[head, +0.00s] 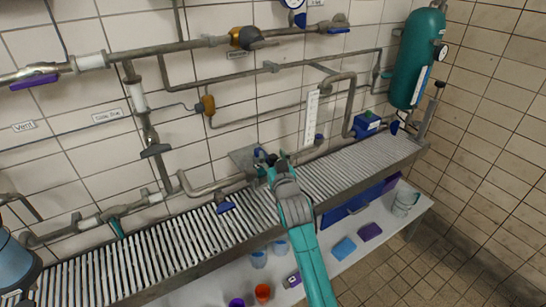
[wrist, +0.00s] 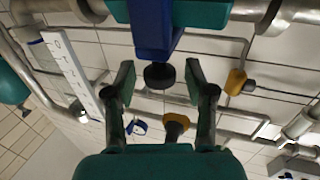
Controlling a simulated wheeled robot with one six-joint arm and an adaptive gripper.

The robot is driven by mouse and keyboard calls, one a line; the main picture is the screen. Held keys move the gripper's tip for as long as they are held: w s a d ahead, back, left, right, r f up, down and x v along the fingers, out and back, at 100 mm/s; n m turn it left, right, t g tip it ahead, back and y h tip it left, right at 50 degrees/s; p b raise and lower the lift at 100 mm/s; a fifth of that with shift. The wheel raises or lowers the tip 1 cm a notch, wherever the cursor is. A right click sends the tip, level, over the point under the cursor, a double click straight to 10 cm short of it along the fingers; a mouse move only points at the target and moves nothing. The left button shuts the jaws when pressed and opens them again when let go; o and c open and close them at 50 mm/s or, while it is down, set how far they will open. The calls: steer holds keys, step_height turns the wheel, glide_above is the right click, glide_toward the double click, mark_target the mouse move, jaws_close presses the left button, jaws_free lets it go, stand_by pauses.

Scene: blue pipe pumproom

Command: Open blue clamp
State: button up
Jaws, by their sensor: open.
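My gripper (head: 267,166) is at the wall pipes, above the slatted grey bench. In the wrist view its two fingers (wrist: 159,84) are open, one on each side. A blue part (wrist: 153,28), which looks like the blue clamp, sits beyond the fingertips at the top middle. A round black knob (wrist: 159,76) shows at its end, between the fingers, with a gap on both sides. In the head view a bit of blue (head: 259,153) shows beside my gripper; most of it is hidden. I cannot tell whether the clamp is open.
Metal pipes run along the tiled wall close around my gripper. A blue handle (head: 225,208) lies lower left, a blue box (head: 367,123) right. Cups stand on the lower shelf.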

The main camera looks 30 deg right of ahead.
jaws_close()
steer(key=shift+w, duration=0.1)
stand_by(0.3)
